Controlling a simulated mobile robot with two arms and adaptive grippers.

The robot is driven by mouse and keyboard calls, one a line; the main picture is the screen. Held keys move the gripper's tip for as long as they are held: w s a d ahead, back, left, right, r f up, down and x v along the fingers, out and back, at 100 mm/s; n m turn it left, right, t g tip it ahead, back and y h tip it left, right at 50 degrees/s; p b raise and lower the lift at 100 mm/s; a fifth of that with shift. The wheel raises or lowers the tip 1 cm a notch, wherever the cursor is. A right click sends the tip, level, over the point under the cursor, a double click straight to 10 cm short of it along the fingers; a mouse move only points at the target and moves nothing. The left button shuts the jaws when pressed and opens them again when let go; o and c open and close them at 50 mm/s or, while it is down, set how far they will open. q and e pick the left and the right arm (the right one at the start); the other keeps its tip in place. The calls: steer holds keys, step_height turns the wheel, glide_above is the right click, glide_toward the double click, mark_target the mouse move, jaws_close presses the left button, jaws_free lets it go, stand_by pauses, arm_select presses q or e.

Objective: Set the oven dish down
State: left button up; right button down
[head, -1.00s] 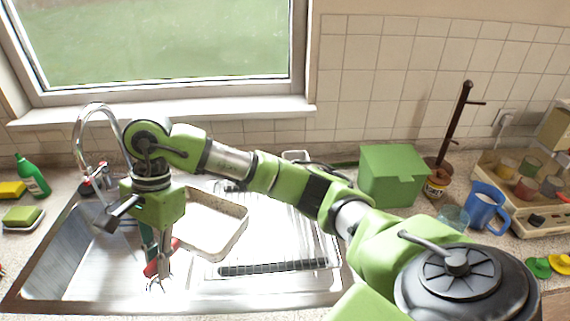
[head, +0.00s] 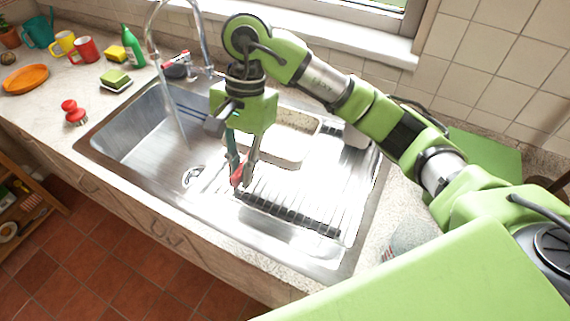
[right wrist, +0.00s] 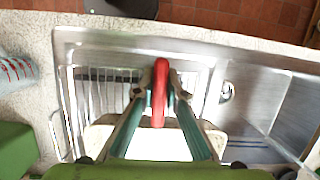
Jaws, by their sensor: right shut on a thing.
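The oven dish (head: 290,150) is a pale, shallow rectangular dish with rounded corners. In the head view it is level or nearly so over the sink's ribbed drainer (head: 340,215), behind my right gripper. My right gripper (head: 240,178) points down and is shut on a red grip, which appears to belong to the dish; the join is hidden. In the right wrist view the red grip (right wrist: 160,95) is between the fingers, with the dish (right wrist: 160,147) behind it. I cannot tell whether the dish touches the drainer. My left gripper is out of view.
The empty basin (head: 140,135) is left of the drainer, under the tap (head: 205,45). A sponge (head: 115,79), green bottle (head: 132,45) and red-knobbed tool (head: 74,112) stand left. A clear cup (head: 410,238) and a green box (head: 490,150) are right.

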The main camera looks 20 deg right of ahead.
steer(key=w+d+f+p, duration=0.1)
steer(key=d+f, duration=0.1)
steer(key=w+d+f+p, duration=0.1)
steer(key=w+d+f, duration=0.1)
steer(key=d+f, duration=0.1)
steer(key=w+d+f+p, duration=0.1)
steer(key=d+f, duration=0.1)
steer(key=d, duration=0.1)
steer(key=shift+w+f+p, duration=0.15)
steer(key=shift+w+p, duration=0.1)
steer(key=shift+p, duration=0.15)
step_height(320, 180, down, 3)
steer(key=shift+d+r+p, duration=0.1)
steer(key=shift+d+p, duration=0.05)
steer(key=shift+p, duration=1)
steer(key=shift+w+f, duration=0.1)
steer(key=shift+f, duration=0.2)
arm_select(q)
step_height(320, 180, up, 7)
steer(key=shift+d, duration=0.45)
arm_select(e)
steer(key=c, duration=2.2)
jaws_free()
steer(key=shift+f, duration=0.1)
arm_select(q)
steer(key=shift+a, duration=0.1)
arm_select(e)
steer(key=shift+o, duration=0.6)
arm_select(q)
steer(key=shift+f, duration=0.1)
